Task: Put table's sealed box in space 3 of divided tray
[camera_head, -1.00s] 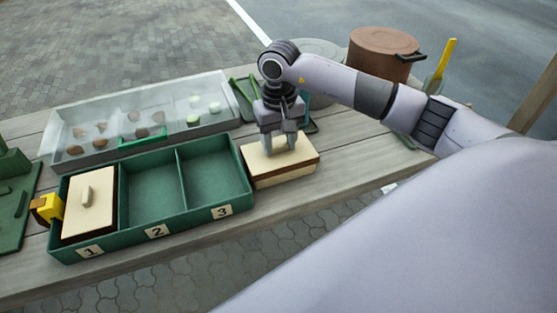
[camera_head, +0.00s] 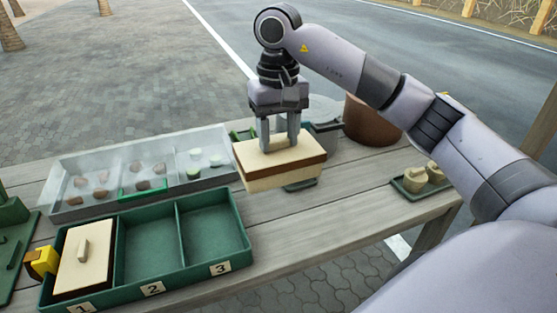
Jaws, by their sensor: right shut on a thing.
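The sealed box (camera_head: 280,163), cream with a brown band, is in the air above the table, to the right of the divided tray. My right gripper (camera_head: 280,145) is shut on its top and holds it nearly level. The green divided tray (camera_head: 186,279) has compartments labelled 1, 2 and 3. Space 3 (camera_head: 209,233) is empty, and so is space 2 (camera_head: 151,245). Space 1 holds a cream-lidded box (camera_head: 84,255). My left gripper is not in view.
A clear-lidded case (camera_head: 130,172) with brown and green pieces lies behind the tray. A brown pot (camera_head: 371,122) stands at the back right. A small green tray with tan pieces (camera_head: 419,178) is at the right. A yellow item (camera_head: 40,261) sits at the tray's left end.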

